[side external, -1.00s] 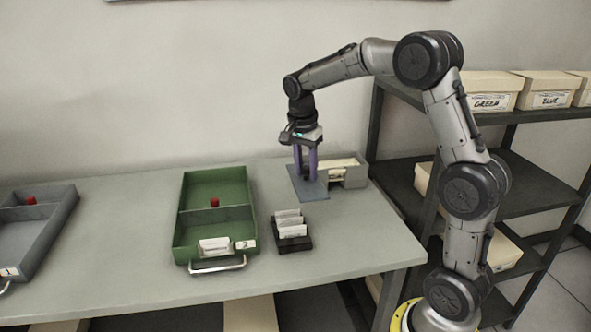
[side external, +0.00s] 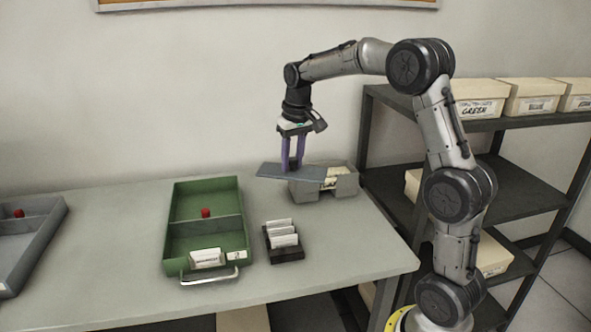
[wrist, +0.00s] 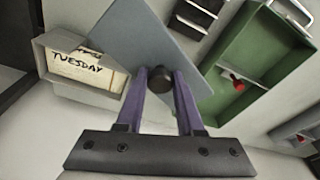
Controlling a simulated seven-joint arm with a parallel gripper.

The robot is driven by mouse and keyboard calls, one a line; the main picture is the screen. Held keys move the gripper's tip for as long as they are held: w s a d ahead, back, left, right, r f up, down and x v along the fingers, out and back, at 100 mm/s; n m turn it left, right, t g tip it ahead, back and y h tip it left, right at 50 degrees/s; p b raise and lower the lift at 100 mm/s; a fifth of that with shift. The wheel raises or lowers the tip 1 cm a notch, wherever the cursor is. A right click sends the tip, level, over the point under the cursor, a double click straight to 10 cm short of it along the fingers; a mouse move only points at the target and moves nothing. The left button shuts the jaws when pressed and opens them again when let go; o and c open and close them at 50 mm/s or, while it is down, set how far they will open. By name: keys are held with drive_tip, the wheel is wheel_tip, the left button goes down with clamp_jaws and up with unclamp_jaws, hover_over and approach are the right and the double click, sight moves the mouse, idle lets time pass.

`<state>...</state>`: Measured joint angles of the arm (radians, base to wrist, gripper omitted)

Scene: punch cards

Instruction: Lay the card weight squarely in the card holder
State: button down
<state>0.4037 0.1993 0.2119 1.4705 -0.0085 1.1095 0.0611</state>
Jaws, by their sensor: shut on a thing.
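The card weight is a flat blue-grey plate (side external: 275,171) with a dark knob (wrist: 159,80). My gripper (side external: 292,165) is shut on the knob and holds the plate above the table. In the wrist view the plate (wrist: 128,35) is turned at an angle to the card holder. The card holder is a grey open box (side external: 345,188) at the back right of the table, with cards in it. In the side view the plate hides part of its left end. The wrist view shows a card marked TUESDAY (wrist: 85,68) in the holder (wrist: 62,40).
A black rack with several white cards (side external: 284,256) stands in front of the holder. A green tray (side external: 243,260) is left of it, and a grey tray (side external: 45,232) is at the far left. A dark shelf with boxes (side external: 520,199) stands at right.

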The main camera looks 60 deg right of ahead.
drive_tip(key=d+f+n, duration=0.3)
drive_tip(key=d+n, duration=0.2)
drive_tip(key=d, duration=1.4)
drive_tip(key=shift+w+f+y, duration=0.15)
drive_tip(key=shift+f+y, duration=0.05)
drive_tip(key=shift+y, duration=0.2)
drive_tip(key=shift+d+f, duration=0.1)
drive_tip(key=shift+f, duration=0.1)
drive_tip(key=shift+f, duration=1.35)
drive_tip(key=shift+f, duration=0.15)
drive_tip(key=shift+f, duration=1.15)
